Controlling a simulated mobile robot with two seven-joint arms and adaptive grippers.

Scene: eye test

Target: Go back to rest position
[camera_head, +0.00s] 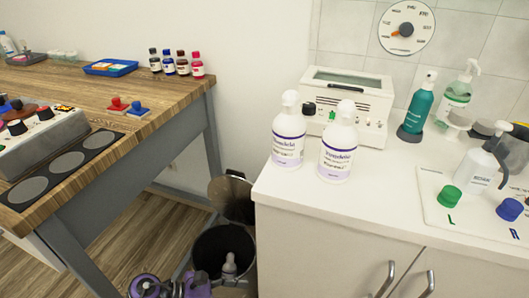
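Part of a purple and grey mechanism (165,288) shows at the bottom edge, left of the middle, in front of the bin. It looks like the end of my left arm. It is cut off by the frame, so I cannot tell whether its fingers are open or shut. Nothing is seen held in it.
A wooden table (110,92) stands left, a white counter (300,187) right. Two white bottles (288,140) (338,148) stand near the counter's front edge. An open dark bin (222,246) with a bottle (229,266) inside stands between. A dark object (515,155) is cut off at right.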

